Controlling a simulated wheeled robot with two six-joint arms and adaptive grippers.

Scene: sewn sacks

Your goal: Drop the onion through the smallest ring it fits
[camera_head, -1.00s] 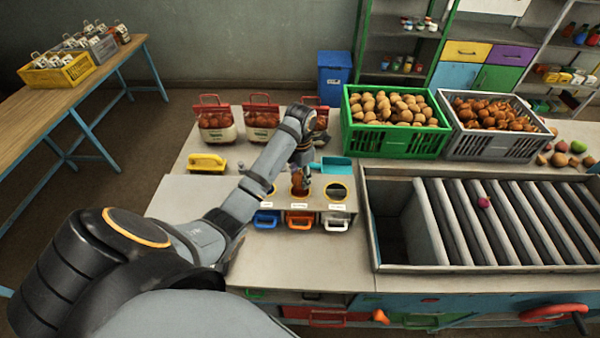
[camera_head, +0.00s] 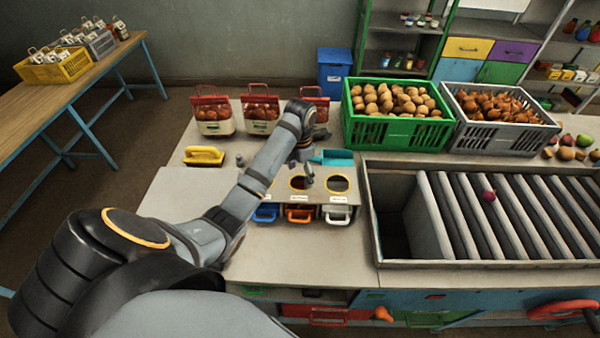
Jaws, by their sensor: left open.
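My left gripper (camera_head: 308,175) is open and empty, pointing down just above the sizing board (camera_head: 318,197). The board has several parts: a left ring (camera_head: 269,189) partly behind my arm, a middle ring (camera_head: 299,183) directly by the fingers, and a right ring (camera_head: 338,184). Under them sit a blue-handled bin (camera_head: 265,214), an orange-handled bin (camera_head: 299,214) and a white-handled bin (camera_head: 338,215). The middle ring shows a dark opening. The brown onion held earlier is out of sight. My right gripper is not in view.
A green crate of potatoes (camera_head: 391,134) and a grey crate of onions (camera_head: 484,143) stand at the back. A small purple-red item (camera_head: 489,196) lies on the rollers (camera_head: 520,225).

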